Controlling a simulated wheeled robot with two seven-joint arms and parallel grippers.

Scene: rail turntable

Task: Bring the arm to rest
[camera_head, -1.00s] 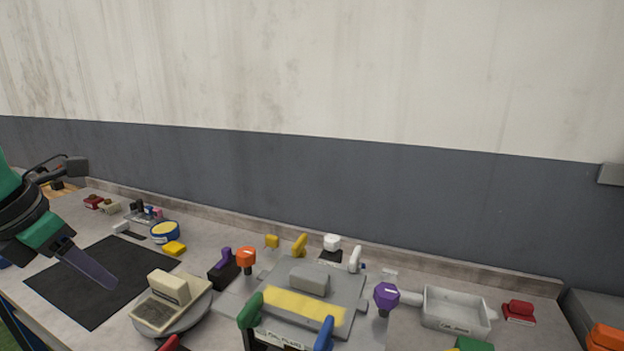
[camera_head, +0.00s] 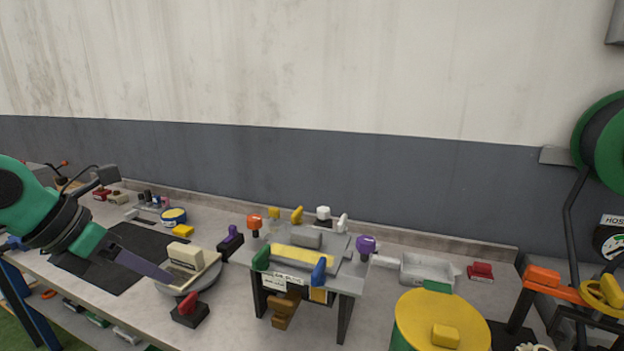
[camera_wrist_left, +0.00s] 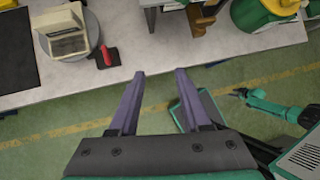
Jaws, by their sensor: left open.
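My left arm comes in from the left in the head view, with its gripper (camera_head: 150,266) over the front left of the bench. In the left wrist view the two purple fingers of this gripper (camera_wrist_left: 152,80) are spread apart, with nothing between them. The fingertips point at the bench's front edge, and green floor shows below. In the head view a fingertip overlaps the turntable (camera_head: 196,282) carrying a cream block (camera_head: 188,256); I cannot tell whether they touch. The turntable also shows in the left wrist view (camera_wrist_left: 88,50), left of the fingers. My right gripper is not clearly visible.
A black mat (camera_head: 125,250) lies at the left of the bench. A red-handled block (camera_head: 188,308) sits near the front edge. A grey fixture (camera_head: 340,272) with coloured handles stands mid-bench. A yellow-topped drum (camera_head: 420,315) stands at right. The floor (camera_wrist_left: 60,135) in front is open.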

